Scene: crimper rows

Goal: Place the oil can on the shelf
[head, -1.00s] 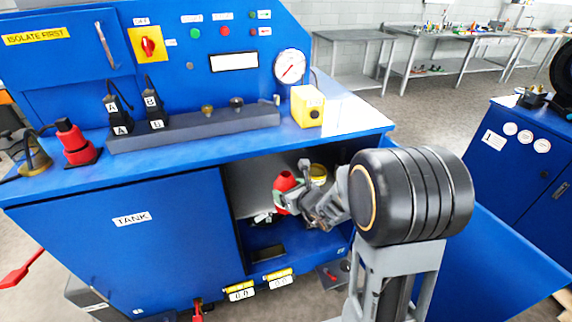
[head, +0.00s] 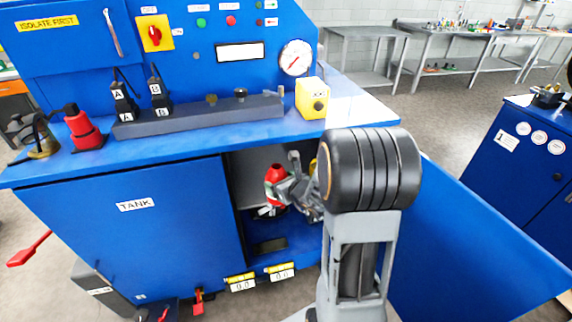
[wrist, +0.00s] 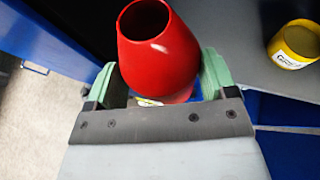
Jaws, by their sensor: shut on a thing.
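My gripper (wrist: 158,82) is shut on a red vessel (wrist: 160,42), which I take to be the oil can. In the wrist view its round open mouth faces the camera, and green fingers press both sides. In the head view the red can (head: 274,174) is just inside the open cabinet under the bench, roughly upright, partly covered by my gripper (head: 277,188). A grey shelf (wrist: 237,58) shows beyond it in the wrist view. Whether the can touches the shelf cannot be told.
A yellow tin (wrist: 295,43) stands on the shelf to the right. The blue TANK panel (head: 130,235) borders the opening on the left, and an open blue door (head: 460,240) on the right. The bench top (head: 200,138) is overhead; a dark item (head: 268,246) lies on the cabinet floor.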

